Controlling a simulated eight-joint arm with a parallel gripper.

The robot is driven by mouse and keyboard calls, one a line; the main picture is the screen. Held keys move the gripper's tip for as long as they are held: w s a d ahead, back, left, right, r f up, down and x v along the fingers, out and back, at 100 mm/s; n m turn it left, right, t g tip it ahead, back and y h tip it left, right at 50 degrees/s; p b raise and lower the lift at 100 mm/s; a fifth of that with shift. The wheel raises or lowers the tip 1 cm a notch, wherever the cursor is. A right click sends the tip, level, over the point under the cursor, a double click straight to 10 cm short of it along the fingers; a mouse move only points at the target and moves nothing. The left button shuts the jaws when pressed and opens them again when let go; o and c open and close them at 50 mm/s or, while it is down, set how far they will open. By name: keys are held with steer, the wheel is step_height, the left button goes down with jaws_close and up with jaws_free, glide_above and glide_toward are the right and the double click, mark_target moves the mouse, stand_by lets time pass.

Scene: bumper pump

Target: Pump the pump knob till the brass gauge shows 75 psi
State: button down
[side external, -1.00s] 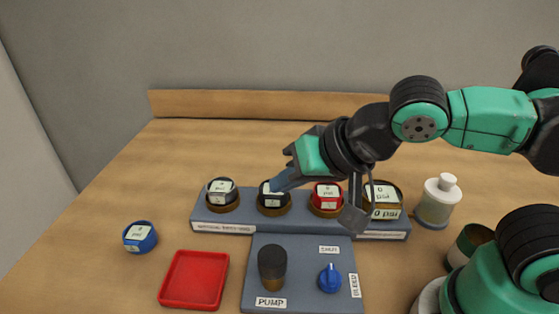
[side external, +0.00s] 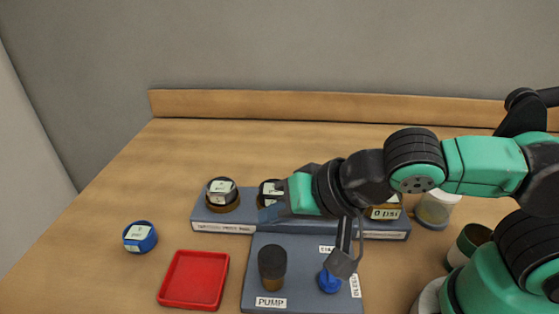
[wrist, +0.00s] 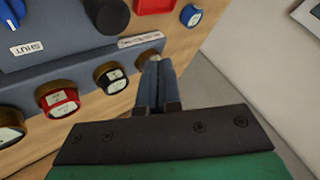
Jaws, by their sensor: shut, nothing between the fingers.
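The pump knob (side external: 272,262) is a black cylinder on a brass stem, standing upright on the blue-grey panel above the PUMP label. It also shows at the top of the wrist view (wrist: 107,14). The brass gauge (side external: 386,213) is at the right end of the gauge rack, partly hidden by my arm; its front label reads 0 psi. In the wrist view it sits at the left edge (wrist: 10,126). My gripper (side external: 268,213) is shut and empty, in front of the black gauge and behind the knob, apart from the knob. Its fingers also show in the wrist view (wrist: 155,82).
The rack also holds a grey gauge (side external: 222,192), a black gauge (wrist: 112,76) and a red gauge (wrist: 58,99). A blue valve knob (side external: 329,283) sits right of the pump knob, below my wrist. A red tray (side external: 194,280) and a blue gauge (side external: 140,237) lie left.

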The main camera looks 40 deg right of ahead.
mark_target(271, 256)
step_height(271, 256, down, 4)
steer(key=shift+r, duration=0.15)
steer(key=shift+f, duration=0.6)
stand_by(1.7)
steer(key=shift+f, duration=0.4)
steer(key=shift+s+f, duration=0.1)
steer(key=shift+f, duration=0.95)
stand_by(1.1)
steer(key=shift+r, duration=2.5)
